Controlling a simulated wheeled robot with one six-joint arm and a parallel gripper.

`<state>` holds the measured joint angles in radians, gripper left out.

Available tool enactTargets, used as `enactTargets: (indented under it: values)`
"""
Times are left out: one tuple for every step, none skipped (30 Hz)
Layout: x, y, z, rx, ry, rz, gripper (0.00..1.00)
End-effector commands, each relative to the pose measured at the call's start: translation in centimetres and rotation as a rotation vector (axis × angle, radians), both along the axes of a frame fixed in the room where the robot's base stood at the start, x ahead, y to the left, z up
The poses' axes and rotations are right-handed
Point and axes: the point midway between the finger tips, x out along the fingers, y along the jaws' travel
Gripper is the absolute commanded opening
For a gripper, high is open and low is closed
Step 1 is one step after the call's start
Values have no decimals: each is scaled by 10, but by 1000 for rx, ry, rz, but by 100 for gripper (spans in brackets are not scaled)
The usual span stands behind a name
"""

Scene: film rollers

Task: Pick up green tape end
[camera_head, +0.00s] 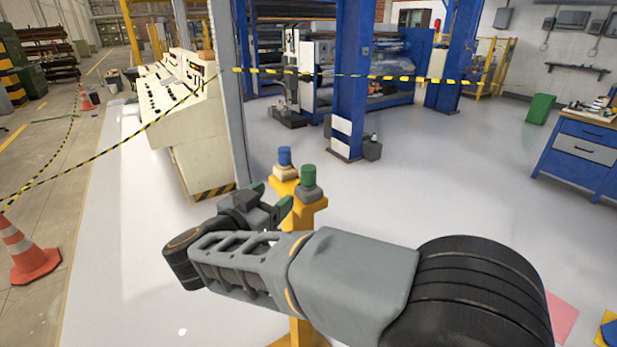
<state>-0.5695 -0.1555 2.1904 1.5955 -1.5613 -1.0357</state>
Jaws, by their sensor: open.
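The green tape end (308,174) is a short green cylinder on a grey base, upright on top of a yellow stand (305,206). A blue-topped piece (285,157) with a pale base stands just left of it and a little farther back. My gripper (272,198) is open, to the left of the green piece, with its dark green fingertips pointing toward the stand. The green piece looks clear of the fingers. My arm hides most of the stand's lower part.
Black and yellow tape (345,75) runs across behind the stand. A beige control console (190,135) and a grey post stand at left. A blue column (350,80) rises behind. An orange cone (30,255) stands far left.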

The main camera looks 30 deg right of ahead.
Motion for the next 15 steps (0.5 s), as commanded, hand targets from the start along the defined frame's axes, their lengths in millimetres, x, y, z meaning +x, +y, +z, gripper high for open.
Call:
enactTargets:
  values:
    - [-5, -3, 1, -20, 15, -31, 65]
    - [-6, -5, 3, -30, 21, -44, 65]
    - [-7, -9, 4, -44, 31, -59, 65]
    - [-7, -12, 5, -52, 37, -67, 65]
    - [-6, -15, 5, -56, 43, -68, 65]
    - [-3, -20, 5, -58, 48, -69, 65]
    - [0, -25, 5, -60, 50, -68, 65]
    - [3, -30, 5, -61, 51, -69, 65]
    - [6, -37, 5, -60, 52, -69, 65]
    - [9, -41, 5, -60, 51, -68, 65]
    - [12, -46, 5, -60, 49, -68, 65]
    - [15, -52, 5, -60, 49, -67, 65]
    - [17, -56, 5, -59, 50, -67, 65]
    - [20, -60, 5, -60, 49, -66, 65]
    - [23, -65, 5, -60, 49, -65, 65]
